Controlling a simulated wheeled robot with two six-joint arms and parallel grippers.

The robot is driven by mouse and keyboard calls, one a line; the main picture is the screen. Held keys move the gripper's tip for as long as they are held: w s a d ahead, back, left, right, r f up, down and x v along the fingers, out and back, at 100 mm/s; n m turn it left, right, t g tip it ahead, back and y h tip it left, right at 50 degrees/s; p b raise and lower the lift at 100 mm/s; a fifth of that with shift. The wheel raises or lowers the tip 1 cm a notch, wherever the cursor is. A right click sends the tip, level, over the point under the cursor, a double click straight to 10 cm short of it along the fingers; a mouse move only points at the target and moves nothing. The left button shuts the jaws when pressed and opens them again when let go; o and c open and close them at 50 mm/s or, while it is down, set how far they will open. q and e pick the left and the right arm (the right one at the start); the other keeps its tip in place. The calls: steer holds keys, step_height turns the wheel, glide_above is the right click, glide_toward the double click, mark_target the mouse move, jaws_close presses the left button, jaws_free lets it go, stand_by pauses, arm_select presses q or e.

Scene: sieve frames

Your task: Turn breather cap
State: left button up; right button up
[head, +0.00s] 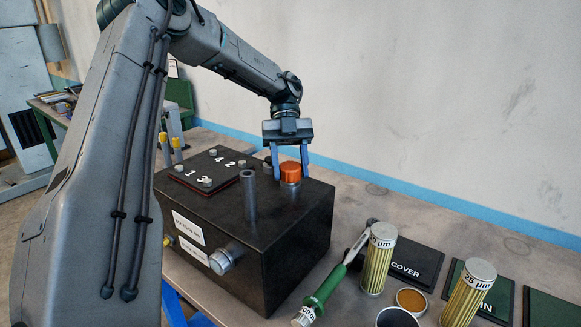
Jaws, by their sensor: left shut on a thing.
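The breather cap is an orange cap (291,173) on the top of the black box-shaped tank (310,227), near its back right. My left gripper (290,166) comes down from above with its blue fingers around the cap, one on each side. It is shut on the cap, which sits upright on its dark neck. My right gripper is not in view.
A dark upright pipe (248,194) and a plate numbered 1 to 4 (206,171) are on the tank top. To the right are a green-handled tool (325,286), two filter cylinders (378,262), round open containers (397,318) and dark mats, one marked COVER (413,262).

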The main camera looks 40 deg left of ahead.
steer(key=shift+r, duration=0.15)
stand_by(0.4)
arm_select(q)
steer(key=o, duration=1)
steer(key=shift+v, duration=5.45)
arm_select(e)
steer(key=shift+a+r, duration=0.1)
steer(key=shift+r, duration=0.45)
arm_select(q)
steer(key=shift+f, duration=0.1)
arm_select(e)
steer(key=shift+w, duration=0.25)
